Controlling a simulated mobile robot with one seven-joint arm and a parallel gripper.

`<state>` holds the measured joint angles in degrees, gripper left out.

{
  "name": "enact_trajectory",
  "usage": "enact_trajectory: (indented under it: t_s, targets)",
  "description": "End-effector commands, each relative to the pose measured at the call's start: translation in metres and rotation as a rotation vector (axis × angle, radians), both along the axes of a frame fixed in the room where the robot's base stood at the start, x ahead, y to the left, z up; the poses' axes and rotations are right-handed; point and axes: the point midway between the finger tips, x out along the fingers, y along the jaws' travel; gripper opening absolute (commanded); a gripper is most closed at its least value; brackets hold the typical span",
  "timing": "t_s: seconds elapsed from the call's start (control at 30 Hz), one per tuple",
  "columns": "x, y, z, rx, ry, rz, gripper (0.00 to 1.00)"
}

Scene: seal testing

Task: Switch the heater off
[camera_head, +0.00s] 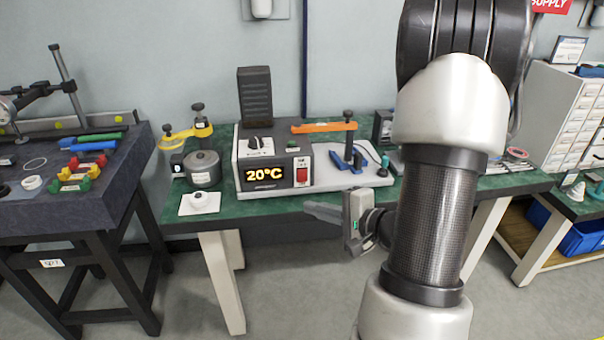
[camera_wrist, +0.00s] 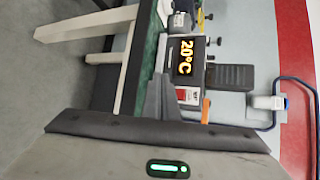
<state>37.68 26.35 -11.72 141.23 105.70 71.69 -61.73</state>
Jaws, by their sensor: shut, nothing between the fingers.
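The heater (camera_head: 247,151) is a grey box on the green-topped bench, with a lit display (camera_head: 265,174) reading 20°C. A red rocker switch (camera_head: 302,170) is on its front, right of the display. A black knob (camera_head: 255,142) is on its upper panel. My gripper (camera_head: 308,210) is shut and empty, in front of and below the heater, apart from it. In the wrist view the display (camera_wrist: 186,58) appears sideways and the red switch (camera_wrist: 187,96) shows just past my gripper's finger (camera_wrist: 160,100). The switch's position is too small to tell.
An orange-handled clamp (camera_head: 324,127) and blue clamp parts (camera_head: 350,162) are on the plate right of the display. A metal pot (camera_head: 203,168) and a white pad (camera_head: 200,203) are left of the heater. A dark table (camera_head: 60,210) with coloured parts stands at left.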

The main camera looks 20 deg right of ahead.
Motion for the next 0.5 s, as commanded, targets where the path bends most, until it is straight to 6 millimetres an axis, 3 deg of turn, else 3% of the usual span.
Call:
enact_trajectory:
  t_s: [0.23,0.5]
  targets:
    - [0.012,-0.002,0.004,0.0,0.0,0.004,0.0]
    - [0.048,-0.013,0.01,0.0,0.001,0.004,0.0]
